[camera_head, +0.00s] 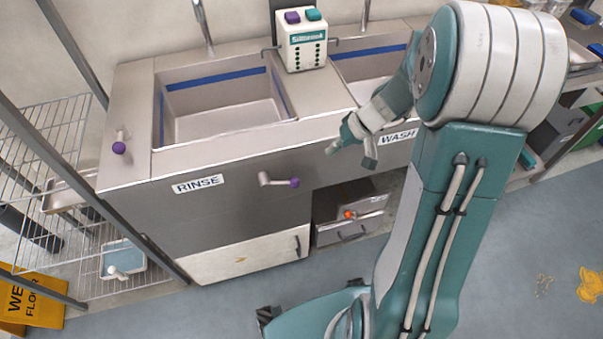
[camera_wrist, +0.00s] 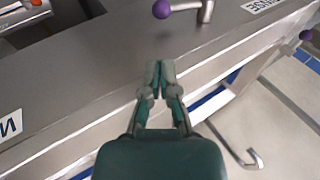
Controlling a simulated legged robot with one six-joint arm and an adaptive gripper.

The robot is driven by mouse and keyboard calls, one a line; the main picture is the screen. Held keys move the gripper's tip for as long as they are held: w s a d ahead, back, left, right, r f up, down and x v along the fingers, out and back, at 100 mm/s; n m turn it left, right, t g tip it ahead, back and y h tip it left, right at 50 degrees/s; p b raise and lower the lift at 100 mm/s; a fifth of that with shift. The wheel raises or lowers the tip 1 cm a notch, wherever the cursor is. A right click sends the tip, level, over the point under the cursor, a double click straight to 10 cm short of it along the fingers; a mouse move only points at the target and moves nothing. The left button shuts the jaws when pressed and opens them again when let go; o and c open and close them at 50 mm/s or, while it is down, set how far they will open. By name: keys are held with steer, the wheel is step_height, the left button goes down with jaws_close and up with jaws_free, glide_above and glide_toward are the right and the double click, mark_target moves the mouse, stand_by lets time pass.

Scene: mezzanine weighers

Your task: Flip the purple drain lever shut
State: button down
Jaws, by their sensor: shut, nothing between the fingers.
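The drain lever on the front panel under the rinse basin has a grey pivot (camera_head: 264,178) and a purple knob (camera_head: 294,182). In the head view its arm lies roughly level, with the knob to the right of the pivot. In the wrist view the purple knob (camera_wrist: 161,9) and the pivot (camera_wrist: 206,10) are at the top edge. My gripper (camera_head: 336,147) is in front of the counter, above and right of the knob, apart from it. In the wrist view my gripper (camera_wrist: 160,66) has its fingertips together, empty, and the knob lies beyond them.
Another purple-knobbed lever (camera_head: 119,147) stands on the counter's left end. A control box (camera_head: 304,45) with purple and green buttons sits between the basins. Below is a cabinet unit (camera_head: 350,215) with an orange-red knob. A wire rack (camera_head: 50,150) stands left. Floor in front is partly clear.

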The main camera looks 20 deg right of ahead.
mark_target(298, 180)
steer(key=shift+a+f, duration=0.1)
steer(key=x, duration=1.3)
steer(key=shift+w+a+f, duration=0.1)
steer(key=shift+a+f, duration=0.1)
steer(key=shift+f, duration=0.15)
steer(key=a+f+m+t+y, duration=0.1)
steer(key=a+f+y, duration=0.5)
steer(key=f+y, duration=0.3)
steer(key=shift+a+f+m+y, duration=0.3)
steer(key=shift+f+y, duration=0.1)
steer(key=shift+y, duration=0.8)
steer(key=shift+a, duration=0.1)
